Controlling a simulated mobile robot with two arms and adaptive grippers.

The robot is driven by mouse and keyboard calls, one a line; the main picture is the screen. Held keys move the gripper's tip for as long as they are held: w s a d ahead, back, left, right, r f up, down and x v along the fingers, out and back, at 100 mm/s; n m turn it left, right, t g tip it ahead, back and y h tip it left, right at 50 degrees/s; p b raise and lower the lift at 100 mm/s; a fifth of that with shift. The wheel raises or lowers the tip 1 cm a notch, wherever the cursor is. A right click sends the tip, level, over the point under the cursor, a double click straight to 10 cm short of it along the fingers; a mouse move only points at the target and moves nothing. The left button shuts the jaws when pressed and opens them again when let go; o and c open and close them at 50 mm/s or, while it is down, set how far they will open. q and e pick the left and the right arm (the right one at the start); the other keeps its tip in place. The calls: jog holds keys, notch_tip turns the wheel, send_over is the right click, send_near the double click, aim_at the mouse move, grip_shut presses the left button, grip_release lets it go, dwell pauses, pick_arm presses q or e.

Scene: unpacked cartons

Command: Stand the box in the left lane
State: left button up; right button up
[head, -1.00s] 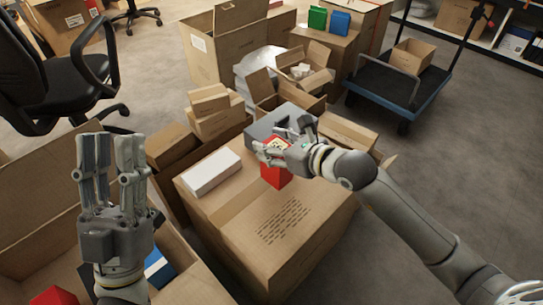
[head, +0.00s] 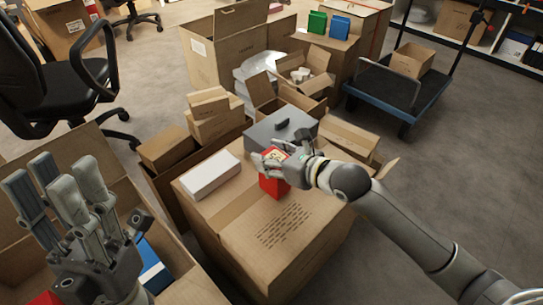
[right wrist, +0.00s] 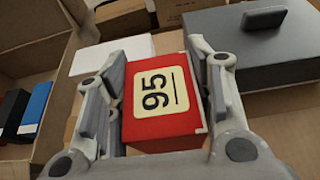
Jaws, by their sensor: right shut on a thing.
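A red box (head: 271,187) with a cream label reading 95 is at the big closed carton's top (head: 290,225), near its far side. My right gripper (head: 272,162) is shut on it from above. In the right wrist view the red box (right wrist: 160,131) sits between the fingers of my right gripper (right wrist: 153,70), label facing the camera. I cannot tell whether its base touches the carton. A white box (head: 210,173) lies to its left and a grey box (head: 283,128) with a dark handle is behind it. My left gripper (head: 60,185) is open and empty, fingers up. No lane markings are clear.
An open carton (head: 195,289) at lower left holds a blue-and-white box (head: 152,268) and a red box (head: 45,299). Small cartons (head: 213,115) are stacked behind the white box. A blue trolley (head: 402,108) stands at the back right. The carton's near top is clear.

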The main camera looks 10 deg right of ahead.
jog(key=o, duration=1.1)
jog(key=shift+f, duration=0.15)
jog(key=o, duration=0.4)
